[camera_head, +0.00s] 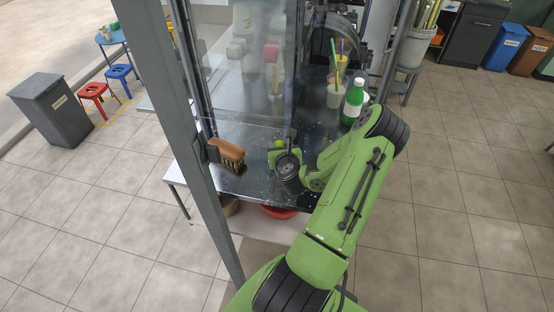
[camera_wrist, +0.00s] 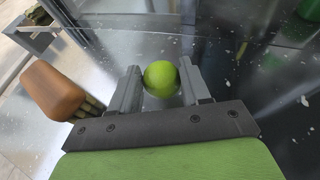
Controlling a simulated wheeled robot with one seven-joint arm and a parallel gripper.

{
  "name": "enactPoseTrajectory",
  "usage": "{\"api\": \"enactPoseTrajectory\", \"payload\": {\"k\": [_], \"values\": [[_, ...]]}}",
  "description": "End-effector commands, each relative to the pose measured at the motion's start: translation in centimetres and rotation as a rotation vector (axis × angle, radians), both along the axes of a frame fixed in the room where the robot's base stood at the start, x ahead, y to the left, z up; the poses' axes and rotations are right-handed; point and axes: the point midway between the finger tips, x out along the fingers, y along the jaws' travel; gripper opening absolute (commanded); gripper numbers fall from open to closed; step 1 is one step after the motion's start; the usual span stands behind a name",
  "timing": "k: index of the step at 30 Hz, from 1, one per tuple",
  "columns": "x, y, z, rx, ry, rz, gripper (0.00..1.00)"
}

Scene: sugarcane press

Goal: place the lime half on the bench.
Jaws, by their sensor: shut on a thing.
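The lime half (camera_wrist: 161,79) is a round green shape between my gripper's fingers in the wrist view. In the head view it is a small green spot (camera_head: 279,144) just past my gripper (camera_head: 284,151). My gripper, also in the wrist view (camera_wrist: 161,86), is shut on the lime half. The flat cut side is not visible. The bench (camera_head: 240,185) is a dark, shiny metal top with pale specks, and it lies below my gripper in the wrist view (camera_wrist: 262,102). I cannot tell whether the lime half touches it.
A brush with a brown wooden back (camera_head: 228,149) is left of my gripper, close by in the wrist view (camera_wrist: 52,92). A green bottle (camera_head: 353,101) and a cup with straws (camera_head: 335,96) stand farther back right. A grey post (camera_head: 188,130) rises at the left.

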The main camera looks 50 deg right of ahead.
Motion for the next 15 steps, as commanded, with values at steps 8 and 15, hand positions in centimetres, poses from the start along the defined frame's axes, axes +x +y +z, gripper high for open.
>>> {"api": "enactPoseTrajectory", "payload": {"k": [8, 15], "values": [[0.1, -0.1, -4.1, -0.002, -0.003, -0.001, 0.18], [0.1, 0.0, -3.8, -0.002, -0.001, 0.000, 0.18]]}}
